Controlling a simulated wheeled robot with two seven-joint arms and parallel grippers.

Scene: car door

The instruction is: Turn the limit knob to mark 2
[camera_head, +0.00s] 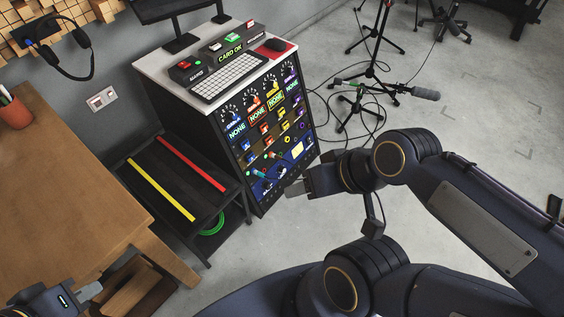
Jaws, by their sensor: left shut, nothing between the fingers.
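The dark panel (270,130) on the front of the console carries a row of round dials near its top. They include a white-marked dial (231,112), an orange one (252,99), a yellow one (271,87) and a purple one (289,74). Their small lettering is too small to read, so I cannot tell which is the limit knob or its mark. My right gripper (293,189) is in front of the panel's lower right, below the dials; its finger opening is unclear. My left gripper (90,291) is shut and empty at the bottom left, far from the panel.
The console top holds a keyboard (227,77), a lit "CARD OK" box (230,56) and a mouse (275,44). A black shelf (165,185) stands left of it, and a wooden table (70,200) further left. Microphone stands (365,75) and cables are at the right.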

